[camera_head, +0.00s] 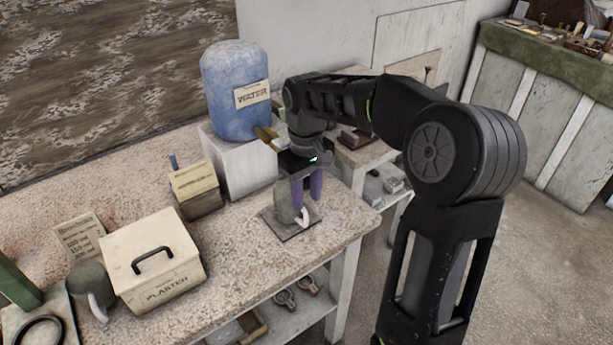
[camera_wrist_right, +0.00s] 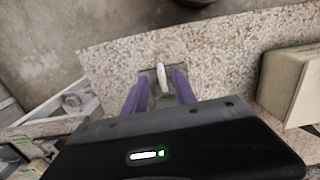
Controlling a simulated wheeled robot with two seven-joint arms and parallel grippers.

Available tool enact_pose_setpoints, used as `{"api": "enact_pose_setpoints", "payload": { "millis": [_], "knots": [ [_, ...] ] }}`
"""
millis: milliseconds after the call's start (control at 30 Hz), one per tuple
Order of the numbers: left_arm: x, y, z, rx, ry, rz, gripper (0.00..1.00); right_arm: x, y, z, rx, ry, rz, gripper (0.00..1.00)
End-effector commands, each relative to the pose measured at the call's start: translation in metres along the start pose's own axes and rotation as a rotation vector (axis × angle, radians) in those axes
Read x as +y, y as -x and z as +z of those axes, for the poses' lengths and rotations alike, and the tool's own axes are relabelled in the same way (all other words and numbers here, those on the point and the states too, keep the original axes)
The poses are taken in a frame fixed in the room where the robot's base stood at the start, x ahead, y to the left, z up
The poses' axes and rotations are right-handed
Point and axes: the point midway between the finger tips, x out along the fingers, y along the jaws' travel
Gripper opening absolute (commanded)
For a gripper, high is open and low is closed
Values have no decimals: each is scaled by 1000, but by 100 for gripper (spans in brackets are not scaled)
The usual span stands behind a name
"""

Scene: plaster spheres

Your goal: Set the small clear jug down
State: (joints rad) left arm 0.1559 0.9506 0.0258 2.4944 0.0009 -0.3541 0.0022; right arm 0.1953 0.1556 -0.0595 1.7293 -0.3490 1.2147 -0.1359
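The small clear jug (camera_head: 286,203) looks grey and has a white handle. It stands upright on a dark square mat (camera_head: 268,225) near the table's front right corner. My right gripper (camera_head: 307,192) reaches down at the jug, its purple fingers apart. In the right wrist view the white handle (camera_wrist_right: 162,78) shows between the fingertips (camera_wrist_right: 160,90), and the grey body is partly hidden behind them. I cannot tell whether the fingers press on the jug. My left gripper is not in view.
A cream plaster box (camera_head: 150,265) stands to the left, with a similar grey jug (camera_head: 90,282) beside it. A blue water barrel (camera_head: 235,90) on a white block (camera_head: 243,165) and a small box (camera_head: 195,190) stand behind. The speckled tabletop (camera_head: 235,262) before the mat is clear.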

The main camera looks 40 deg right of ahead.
Motion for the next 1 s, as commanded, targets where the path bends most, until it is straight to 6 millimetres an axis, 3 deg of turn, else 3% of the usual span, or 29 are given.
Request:
{"api": "enact_pose_setpoints", "payload": {
  "millis": [133, 333, 1000],
  "knots": [
    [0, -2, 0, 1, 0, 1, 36, 0, 31, -1, 5, 0, 1, 33],
    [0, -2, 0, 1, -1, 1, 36, 0, 55, -1, 2, 0, 0, 33],
    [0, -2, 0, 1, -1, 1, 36, 0, 59, 0, 0, 0, 0, 33]
  ]
}}
